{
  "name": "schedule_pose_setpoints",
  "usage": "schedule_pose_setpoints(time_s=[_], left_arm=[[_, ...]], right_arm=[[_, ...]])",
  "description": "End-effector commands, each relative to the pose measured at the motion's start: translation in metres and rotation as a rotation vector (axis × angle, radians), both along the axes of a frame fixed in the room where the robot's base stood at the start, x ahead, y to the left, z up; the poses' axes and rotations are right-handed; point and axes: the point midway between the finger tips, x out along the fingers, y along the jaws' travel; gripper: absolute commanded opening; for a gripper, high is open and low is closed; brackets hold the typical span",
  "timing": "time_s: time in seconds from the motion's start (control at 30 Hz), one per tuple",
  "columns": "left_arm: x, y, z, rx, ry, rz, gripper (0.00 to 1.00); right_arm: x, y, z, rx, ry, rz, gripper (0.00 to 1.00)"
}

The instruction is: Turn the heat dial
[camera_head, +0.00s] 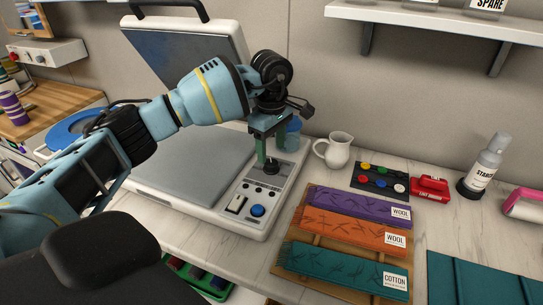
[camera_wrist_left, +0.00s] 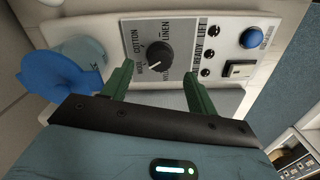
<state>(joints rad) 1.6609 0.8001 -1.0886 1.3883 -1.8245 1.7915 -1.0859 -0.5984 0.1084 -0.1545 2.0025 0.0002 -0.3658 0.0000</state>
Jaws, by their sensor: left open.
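The heat dial (camera_wrist_left: 159,55) is a round black knob on the grey control panel of the press. In the left wrist view it sits between and just beyond my gripper's fingertips. Its white mark points to the lower left; "COTTON" and "LINEN" labels are printed around it. The dial (camera_head: 271,168) also shows in the head view, partly hidden under my fingers. My left gripper (camera_wrist_left: 159,69) is open and empty, with a green finger on either side of the dial. I cannot tell whether the fingers touch it. My left gripper (camera_head: 275,147) points down in the head view.
The press (camera_head: 190,165) has its lid raised. A blue button (camera_head: 257,211) and a rocker switch (camera_head: 236,204) lie near the dial. Folded cloths on a wooden board (camera_head: 283,265) lie right.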

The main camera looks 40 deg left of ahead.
Motion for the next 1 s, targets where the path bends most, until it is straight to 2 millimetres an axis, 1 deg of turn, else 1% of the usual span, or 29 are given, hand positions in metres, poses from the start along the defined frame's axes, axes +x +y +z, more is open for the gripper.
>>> schedule_pose_setpoints(time_s=[0.03, 0.1, 0.2, 0.3, 0.67, 1.0], left_arm=[[0.000, 0.000, 0.009, 0.000, -0.002, -0.001, 0.58], [0.000, -0.001, 0.018, 0.000, -0.002, -0.001, 0.58], [0.000, -0.001, 0.028, -0.001, -0.001, -0.001, 0.58], [0.000, -0.001, 0.034, -0.001, 0.001, -0.001, 0.58], [0.000, 0.000, 0.036, 0.000, 0.001, -0.001, 0.58], [0.000, 0.000, 0.036, 0.000, 0.001, -0.001, 0.58]], right_arm=[[-0.001, 0.000, -0.001, -0.001, 0.003, 0.000, 0.36], [-0.002, 0.000, -0.001, 0.000, 0.005, 0.000, 0.36], [-0.003, 0.000, -0.002, 0.000, 0.007, 0.000, 0.36], [-0.003, 0.000, -0.002, 0.000, 0.007, 0.000, 0.36], [-0.002, 0.000, -0.002, 0.001, 0.005, 0.000, 0.36], [0.005, 0.000, 0.000, 0.000, -0.009, 0.000, 0.36]])
